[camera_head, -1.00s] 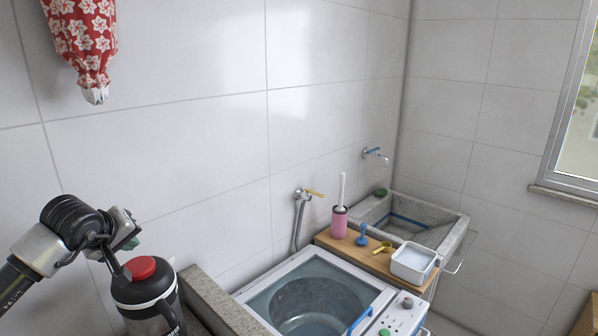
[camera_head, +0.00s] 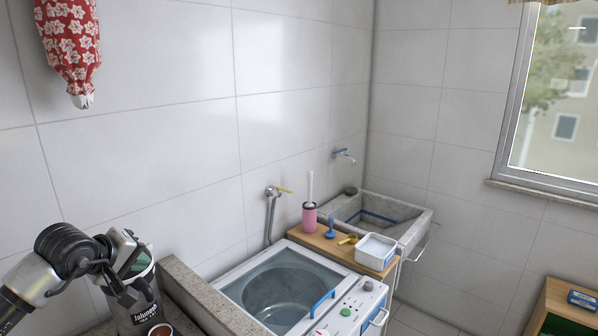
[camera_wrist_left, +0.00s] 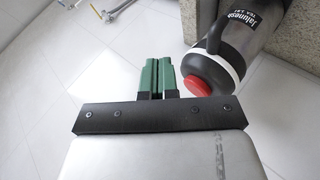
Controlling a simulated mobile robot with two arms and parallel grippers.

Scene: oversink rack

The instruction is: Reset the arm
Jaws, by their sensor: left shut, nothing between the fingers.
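My left arm comes in from the left in the head view. Its gripper (camera_head: 134,264) is up in front of a dark jug (camera_head: 136,308) and overlaps its top in the picture. In the left wrist view the green fingers (camera_wrist_left: 158,68) are closed together with nothing between them. The jug's red button (camera_wrist_left: 197,86) and grey body (camera_wrist_left: 245,32) lie just to the right of the fingers, apart from them. In the head view the jug's lid is mostly hidden behind the gripper. My right gripper does not show.
A granite ledge (camera_head: 190,283) runs beside the jug, and a reddish cup (camera_head: 160,330) stands in front. A washer (camera_head: 240,290) and a concrete sink (camera_head: 405,233) stand to the right. A red floral bag holder (camera_head: 68,45) hangs upper left.

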